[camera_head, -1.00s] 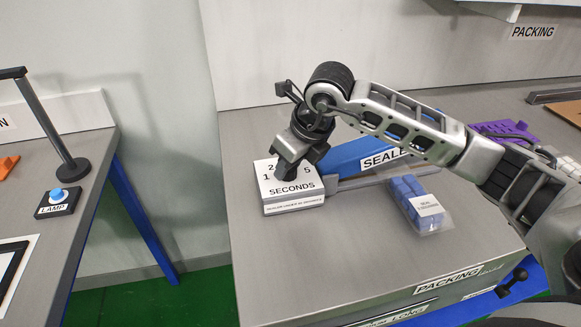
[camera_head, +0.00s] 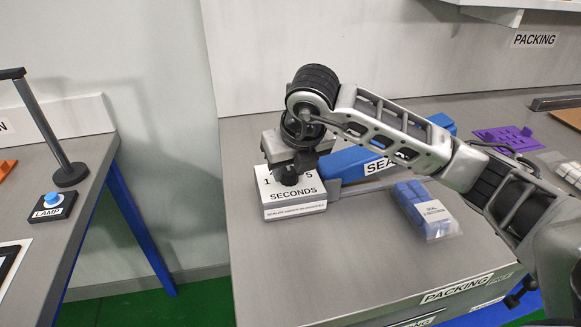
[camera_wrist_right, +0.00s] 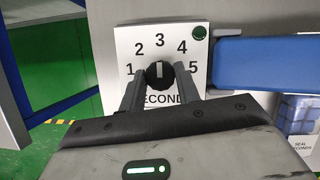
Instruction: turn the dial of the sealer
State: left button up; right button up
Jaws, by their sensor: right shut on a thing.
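The sealer's white dial box (camera_head: 295,208), marked SECONDS, stands at the left end of the packing bench. Its blue sealing bar (camera_head: 350,163) extends to the right. The black dial (camera_wrist_right: 160,75) sits on the face, its white mark pointing up, roughly towards the 3; numbers 1 to 5 surround it. My right gripper (camera_head: 289,172) is over the box from above. In the right wrist view its two fingers (camera_wrist_right: 159,88) lie on either side of the dial, shut on it. In the head view the gripper hides most of the dial. My left gripper is not seen.
A bag of blue blocks (camera_head: 425,208) lies right of the box. A purple part (camera_head: 503,139) lies further back. A separate bench at left holds a blue LAMP button (camera_head: 53,199) and a black post (camera_head: 45,130). The front of the packing bench is clear.

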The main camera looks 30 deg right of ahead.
jog(key=shift+r, duration=0.1)
jog(key=o, duration=1)
jog(key=shift+r, duration=0.1)
jog(key=shift+p+v, duration=0.45)
jog(key=shift+v, duration=7.4)
